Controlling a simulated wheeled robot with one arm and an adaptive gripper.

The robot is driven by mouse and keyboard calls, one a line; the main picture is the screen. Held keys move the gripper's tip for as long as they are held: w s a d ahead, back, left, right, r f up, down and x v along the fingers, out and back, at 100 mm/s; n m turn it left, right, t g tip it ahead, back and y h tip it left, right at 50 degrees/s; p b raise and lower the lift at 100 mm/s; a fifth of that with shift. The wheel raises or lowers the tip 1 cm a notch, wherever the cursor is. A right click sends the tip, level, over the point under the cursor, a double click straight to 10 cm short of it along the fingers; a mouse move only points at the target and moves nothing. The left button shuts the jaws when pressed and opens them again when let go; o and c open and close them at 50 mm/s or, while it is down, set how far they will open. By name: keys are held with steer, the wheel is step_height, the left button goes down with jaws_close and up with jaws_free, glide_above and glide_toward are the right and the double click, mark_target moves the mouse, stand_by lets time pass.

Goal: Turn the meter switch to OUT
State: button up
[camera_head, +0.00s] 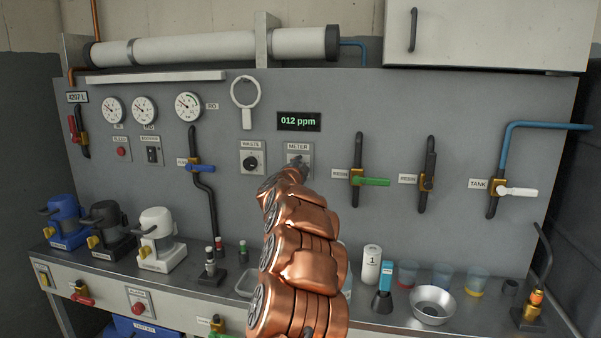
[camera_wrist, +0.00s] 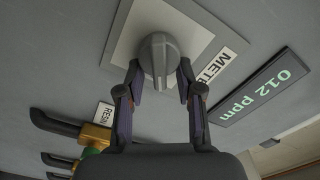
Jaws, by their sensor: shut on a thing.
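The meter switch is a grey ridged knob (camera_wrist: 158,52) on a light square plate labelled METER. In the head view its plate (camera_head: 292,149) sits on the grey panel below the display, and my arm and gripper hide most of the knob. My gripper (camera_wrist: 160,80) has one finger on each side of the knob and is shut on it. The knob's ridge runs roughly along the gripper's direction in the wrist view. I cannot read any position marks, so which setting the knob points to is unclear. The display (camera_head: 299,121) reads 012 ppm.
The black WASTE knob (camera_head: 252,161) is just left of the meter switch. The green-handled RESIN valve (camera_head: 371,181) is to the right. Cups, bottles and a metal bowl (camera_head: 432,305) stand on the bench below. Three small pumps (camera_head: 155,238) stand at the left.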

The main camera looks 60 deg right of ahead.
steer(key=shift+w+a+f+m+b, duration=0.2)
steer(key=shift+f+m+b, duration=0.35)
steer(key=shift+m, duration=0.45)
steer(key=shift+d+r, duration=0.1)
steer(key=o, duration=0.9)
steer(key=shift+o, duration=1.2)
steer(key=shift+s+r, duration=0.2)
steer(key=v, duration=1.2)
